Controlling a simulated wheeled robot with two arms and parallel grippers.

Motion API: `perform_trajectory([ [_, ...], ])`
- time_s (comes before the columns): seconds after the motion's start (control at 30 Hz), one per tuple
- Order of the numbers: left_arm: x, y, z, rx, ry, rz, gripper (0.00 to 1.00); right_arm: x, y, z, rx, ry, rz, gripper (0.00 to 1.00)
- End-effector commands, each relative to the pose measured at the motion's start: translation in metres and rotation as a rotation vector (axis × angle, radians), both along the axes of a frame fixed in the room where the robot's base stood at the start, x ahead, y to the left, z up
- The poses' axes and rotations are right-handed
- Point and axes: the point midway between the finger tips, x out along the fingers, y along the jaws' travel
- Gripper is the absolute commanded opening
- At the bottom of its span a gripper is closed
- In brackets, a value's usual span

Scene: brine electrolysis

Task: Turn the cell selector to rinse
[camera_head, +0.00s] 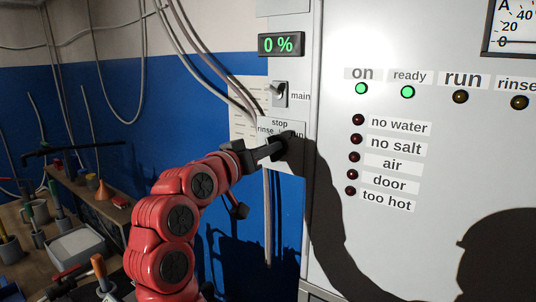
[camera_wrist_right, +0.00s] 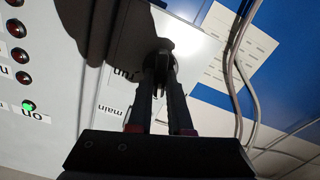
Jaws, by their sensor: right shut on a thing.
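The cell selector (camera_head: 284,143) is a dark knob on the panel side, under a label reading "stop", "rinse" and a partly hidden third word. My right gripper (camera_head: 272,149) reaches it from the left and is shut on it. In the right wrist view the two fingers (camera_wrist_right: 161,88) close around the dark knob (camera_wrist_right: 162,63). The gripper and shadow hide most of the knob, so its pointing direction cannot be told. The "rinse" lamp (camera_head: 519,102) and "run" lamp (camera_head: 460,97) are dark. My left gripper is not in view.
The "on" lamp (camera_head: 361,88) and "ready" lamp (camera_head: 407,92) glow green. The "main" switch (camera_head: 280,93) sits just above the selector, under a display (camera_head: 282,44) reading 0 %. Fault lamps (camera_head: 355,157) are dark. Hoses (camera_head: 268,220) hang beside the cabinet. A cluttered bench (camera_head: 98,204) stands left.

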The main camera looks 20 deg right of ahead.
Motion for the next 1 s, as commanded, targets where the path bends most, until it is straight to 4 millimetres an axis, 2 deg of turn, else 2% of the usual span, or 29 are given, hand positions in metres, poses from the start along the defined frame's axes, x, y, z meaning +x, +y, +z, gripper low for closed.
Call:
perform_trajectory([
  [0.13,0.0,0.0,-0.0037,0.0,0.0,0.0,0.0,0.0007,0.0015,-0.0004,-0.084,0.105,0.002,0.0],
  [0.5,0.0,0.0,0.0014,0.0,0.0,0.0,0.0,0.0017,0.0017,0.0007,-0.259,0.329,0.0,0.0],
  [1.0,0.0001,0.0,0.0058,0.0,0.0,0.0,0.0,0.0024,0.0024,-0.0001,-0.35,0.443,0.002,0.0],
])
